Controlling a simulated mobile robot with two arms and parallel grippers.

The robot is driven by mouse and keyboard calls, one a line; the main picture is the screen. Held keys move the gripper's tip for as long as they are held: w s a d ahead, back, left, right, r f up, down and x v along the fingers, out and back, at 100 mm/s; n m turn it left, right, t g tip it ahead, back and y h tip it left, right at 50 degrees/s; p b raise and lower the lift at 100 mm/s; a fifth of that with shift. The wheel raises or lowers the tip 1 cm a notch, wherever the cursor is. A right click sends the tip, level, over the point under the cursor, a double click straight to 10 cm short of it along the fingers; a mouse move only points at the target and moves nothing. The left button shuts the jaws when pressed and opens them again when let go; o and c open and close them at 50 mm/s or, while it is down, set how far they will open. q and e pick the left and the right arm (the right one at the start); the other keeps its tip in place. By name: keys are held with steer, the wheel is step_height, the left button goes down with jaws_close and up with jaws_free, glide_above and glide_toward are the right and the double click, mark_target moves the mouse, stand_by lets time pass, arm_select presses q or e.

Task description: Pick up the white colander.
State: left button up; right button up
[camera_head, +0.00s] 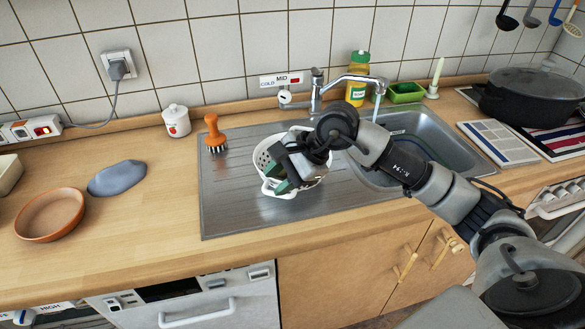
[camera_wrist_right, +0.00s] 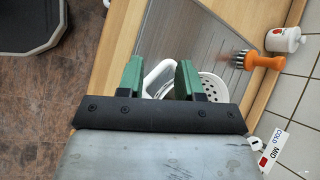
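The white colander (camera_head: 262,158) stands on the ribbed drainboard left of the sink basin in the head view. My right gripper (camera_head: 278,178) is over its near side and hides much of it. In the right wrist view, the colander (camera_wrist_right: 212,88) shows between and beside the green fingers. The right gripper (camera_wrist_right: 160,78) is open, its fingers clearly apart, with a white part of the colander showing in the gap. I cannot tell whether a finger touches it. My left gripper is not in view.
An orange brush (camera_head: 214,135) and a white lidded jar (camera_head: 176,120) stand left of the colander. The faucet (camera_head: 350,82) rises behind, with the sink basin (camera_head: 455,150) to the right. A brown bowl (camera_head: 50,214) sits at far left. The counter front is clear.

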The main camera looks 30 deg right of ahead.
steer(key=d+r+h, duration=0.1)
steer(key=d+h, duration=0.5)
steer(key=d, duration=0.5)
steer(key=p+x, duration=0.1)
steer(key=x, duration=0.2)
steer(key=p+x, duration=0.1)
steer(key=x, duration=0.2)
steer(key=d+p+x, duration=0.1)
steer(key=x, duration=0.2)
steer(key=shift+w+a+f, duration=0.1)
steer(key=shift+w+f, duration=0.1)
steer(key=shift+w, duration=0.1)
steer(key=shift+w+f, duration=0.15)
steer(key=shift+f, duration=0.3)
steer(key=shift+r, duration=0.15)
jaws_close()
